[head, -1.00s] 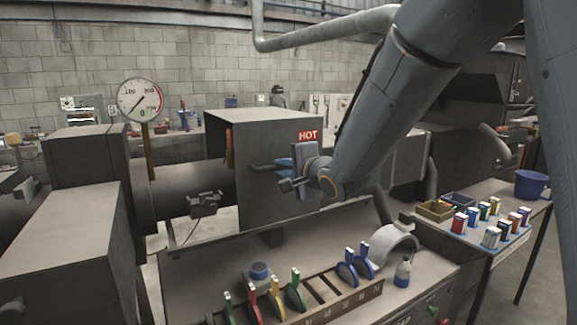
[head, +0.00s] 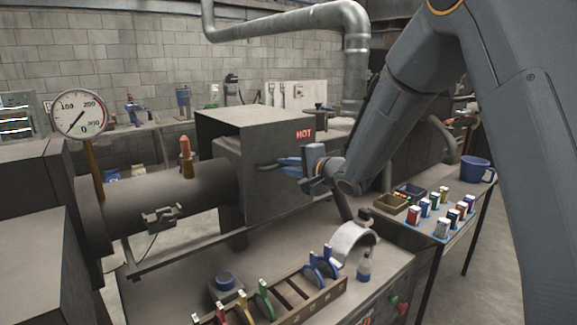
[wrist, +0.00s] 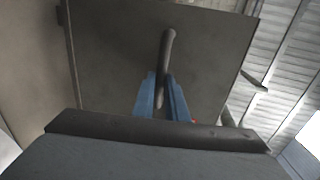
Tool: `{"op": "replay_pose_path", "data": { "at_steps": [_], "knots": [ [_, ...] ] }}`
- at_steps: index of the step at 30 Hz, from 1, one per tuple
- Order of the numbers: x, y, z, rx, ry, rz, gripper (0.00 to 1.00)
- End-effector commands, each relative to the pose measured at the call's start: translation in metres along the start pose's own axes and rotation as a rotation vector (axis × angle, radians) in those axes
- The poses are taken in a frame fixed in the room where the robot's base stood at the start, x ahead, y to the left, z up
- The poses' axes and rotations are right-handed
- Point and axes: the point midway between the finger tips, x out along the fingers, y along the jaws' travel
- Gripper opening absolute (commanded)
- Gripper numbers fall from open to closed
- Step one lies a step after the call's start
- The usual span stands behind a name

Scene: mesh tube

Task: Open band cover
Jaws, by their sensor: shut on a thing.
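The band cover (head: 262,185) is a grey box with a red HOT label, around the right part of the thick horizontal barrel (head: 205,182). Its dark bar handle (head: 266,165) sticks out on the front face. My gripper (head: 284,164) has its blue fingers shut on the handle. In the wrist view, the handle (wrist: 168,45) runs between the blue fingers (wrist: 161,92), against the grey cover plate (wrist: 110,55). An orange-brown upright fitting (head: 185,152) stands on the bare barrel left of the cover.
A pressure gauge (head: 80,114) stands at the left. A rack (head: 282,300) of coloured clamps, a curved metal piece (head: 354,240) and a spray bottle (head: 364,266) are below the cover. A side table at right holds small boxes and a blue bucket (head: 477,169).

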Motion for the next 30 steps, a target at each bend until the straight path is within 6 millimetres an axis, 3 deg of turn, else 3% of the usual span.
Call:
{"op": "replay_pose_path", "data": {
  "at_steps": [3, 4, 7, 19, 30],
  "knots": [
    [0.0, 0.001, -0.001, 0.0, 0.001, 0.002, 0.0],
    [0.0, 0.001, -0.001, 0.0, 0.001, 0.002, 0.16],
    [-0.001, 0.001, -0.002, 0.0, 0.002, 0.002, 0.31],
    [-0.008, 0.0, -0.003, -0.001, 0.004, -0.001, 0.31],
    [-0.062, 0.001, -0.003, 0.0, 0.005, -0.001, 0.31]
  ]
}}
